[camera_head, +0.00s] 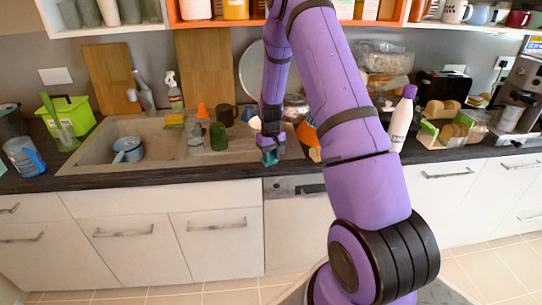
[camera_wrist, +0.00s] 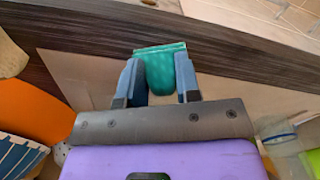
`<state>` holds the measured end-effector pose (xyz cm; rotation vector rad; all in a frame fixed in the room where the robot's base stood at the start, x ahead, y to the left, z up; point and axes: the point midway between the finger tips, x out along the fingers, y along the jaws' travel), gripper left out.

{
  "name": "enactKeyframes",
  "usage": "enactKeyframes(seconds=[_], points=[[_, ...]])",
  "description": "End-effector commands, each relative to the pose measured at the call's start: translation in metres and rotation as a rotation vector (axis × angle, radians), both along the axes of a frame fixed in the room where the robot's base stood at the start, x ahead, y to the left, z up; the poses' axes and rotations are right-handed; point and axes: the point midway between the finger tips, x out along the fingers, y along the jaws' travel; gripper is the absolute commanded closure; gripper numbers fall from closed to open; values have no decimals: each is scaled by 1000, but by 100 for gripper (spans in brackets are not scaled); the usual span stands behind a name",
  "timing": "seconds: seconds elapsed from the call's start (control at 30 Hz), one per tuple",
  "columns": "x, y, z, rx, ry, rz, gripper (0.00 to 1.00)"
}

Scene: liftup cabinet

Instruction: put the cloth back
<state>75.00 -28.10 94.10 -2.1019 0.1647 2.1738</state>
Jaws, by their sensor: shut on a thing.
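A small teal-green cloth (camera_wrist: 165,66) is between the two blue fingers of my gripper (camera_wrist: 159,88) in the wrist view. My gripper is shut on it. I cannot tell whether the cloth touches the counter. My arm hides part of the counter behind it.
The sink (camera_head: 100,150) holds a blue pot (camera_head: 128,149). A white bottle (camera_head: 402,118) and a bread rack (camera_head: 452,135) stand to the right. A lime-green bin (camera_head: 68,114) is at far left. Open shelves hang above.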

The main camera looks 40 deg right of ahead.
Motion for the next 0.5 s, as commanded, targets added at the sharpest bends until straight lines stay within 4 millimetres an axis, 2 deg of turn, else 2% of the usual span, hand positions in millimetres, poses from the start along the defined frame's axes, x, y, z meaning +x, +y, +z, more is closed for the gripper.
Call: enactKeyframes(seconds=[0.3,0.33,0.4,0.43,0.5], points=[[0,0,-2,0,-1,0,100],[0,0,-2,0,-1,0,65],[0,0,-2,0,-1,0,48],[0,0,-2,0,-1,0,44],[0,0,-2,0,-1,0,44]])
